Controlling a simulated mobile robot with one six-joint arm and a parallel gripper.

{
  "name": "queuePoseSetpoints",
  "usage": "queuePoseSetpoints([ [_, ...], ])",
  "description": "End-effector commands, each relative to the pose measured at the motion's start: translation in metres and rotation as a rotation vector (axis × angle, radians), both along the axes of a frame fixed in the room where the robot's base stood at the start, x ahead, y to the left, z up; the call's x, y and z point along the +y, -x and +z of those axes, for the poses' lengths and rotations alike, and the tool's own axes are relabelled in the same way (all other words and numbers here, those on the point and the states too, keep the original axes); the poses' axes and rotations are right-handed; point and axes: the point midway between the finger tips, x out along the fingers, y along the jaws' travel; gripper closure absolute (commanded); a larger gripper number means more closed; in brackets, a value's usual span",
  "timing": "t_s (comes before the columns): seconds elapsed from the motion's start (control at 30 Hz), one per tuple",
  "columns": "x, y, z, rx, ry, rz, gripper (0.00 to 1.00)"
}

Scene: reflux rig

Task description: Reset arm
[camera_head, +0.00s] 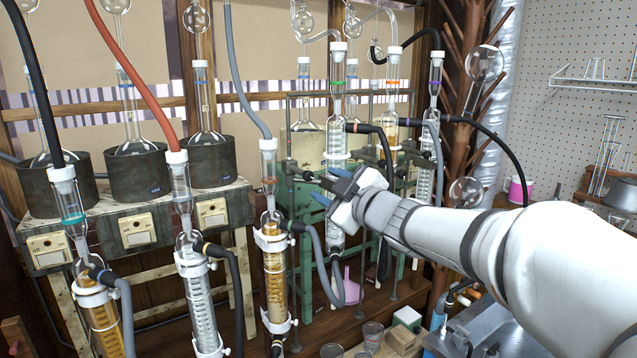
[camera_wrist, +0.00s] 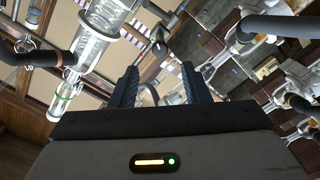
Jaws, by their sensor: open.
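My gripper (camera_head: 322,190) is in the middle of the head view, at the end of my white arm, which comes in from the right. Its dark fingers point left toward the glassware. In the wrist view the two fingers (camera_wrist: 158,88) stand apart with nothing between them. A glass condenser (camera_head: 336,145) with a green band stands upright just behind the gripper, its lower part partly hidden by it. I cannot tell whether the gripper touches it. A condenser with a black hose also shows at the upper left of the wrist view (camera_wrist: 95,40).
Round flasks sit in dark heating mantles (camera_head: 145,177) on a wooden bench. A green metal frame (camera_head: 300,225) stands behind my gripper. A pink mug (camera_head: 518,190) and wire racks are at right.

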Motion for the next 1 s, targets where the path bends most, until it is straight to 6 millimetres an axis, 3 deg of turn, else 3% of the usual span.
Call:
queuePoseSetpoints([
  [0.47,-0.008,0.009,-0.001,0.005,-0.001,-0.008,0.57],
  [0.57,-0.019,0.009,-0.006,0.036,-0.013,-0.067,0.57],
  [0.63,-0.037,0.009,-0.016,0.089,-0.028,-0.157,0.57],
  [0.77,-0.086,0.023,-0.052,0.263,-0.076,-0.396,0.57],
  [0.83,-0.112,0.04,-0.08,0.388,-0.107,-0.529,0.57],
  [1.0,-0.154,0.107,-0.154,0.738,-0.17,-0.789,0.57],
])
